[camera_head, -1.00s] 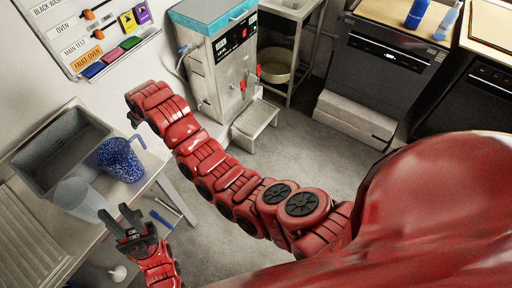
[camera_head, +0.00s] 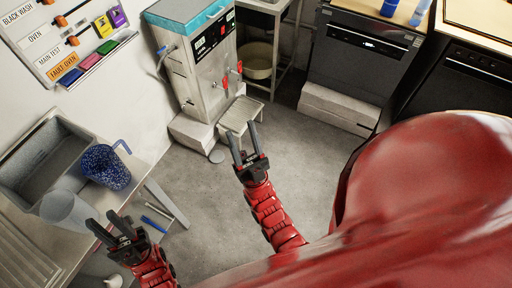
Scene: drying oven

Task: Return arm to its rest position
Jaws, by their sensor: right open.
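My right gripper (camera_head: 243,142) is in the middle of the camera_head view. Its two dark fingers are apart with nothing between them, and they point toward the metal machine's base. Its red arm comes up from the bottom of the picture, over the grey floor. My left gripper (camera_head: 101,222) is at the lower left, close to the front edge of the sink counter. Its two fingers are apart and hold nothing that I can see. It appears near the clear container (camera_head: 66,212); whether they touch I cannot tell.
A blue speckled jug (camera_head: 106,168) stands on the counter beside a grey sink basin (camera_head: 45,158). A metal machine (camera_head: 203,75) with a teal top stands at the back. A dark appliance (camera_head: 358,52) is at upper right. Grey floor (camera_head: 300,155) lies clear between.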

